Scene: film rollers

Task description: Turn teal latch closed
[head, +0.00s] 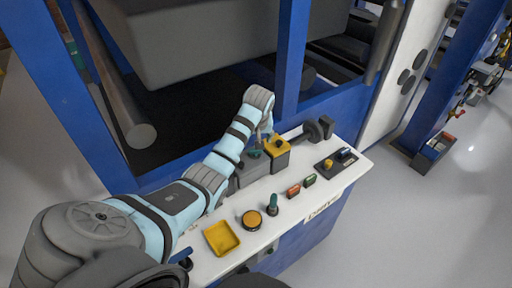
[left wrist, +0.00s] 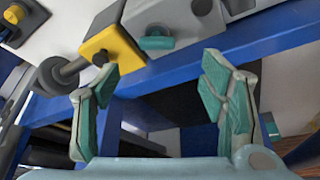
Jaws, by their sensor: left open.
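The teal latch (left wrist: 157,43) is a short rounded bar on a grey box in the left wrist view. In the head view a small teal part (head: 254,153) shows on the grey box, partly hidden by my left wrist. My left gripper (left wrist: 163,80) is open and empty, with teal pads on both fingers. In the wrist view the latch lies above the gap between its fingertips, and no contact shows. In the head view the left gripper (head: 264,138) hangs over the back of the console, beside the yellow-topped block. My right gripper is not in view.
The white console (head: 235,258) carries a yellow-topped block (head: 278,146), a yellow tray (head: 221,238), an orange round button (head: 252,220), a dark teal upright lever (head: 272,204) and small red and green switches. A blue frame post (head: 291,60) rises close behind the gripper.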

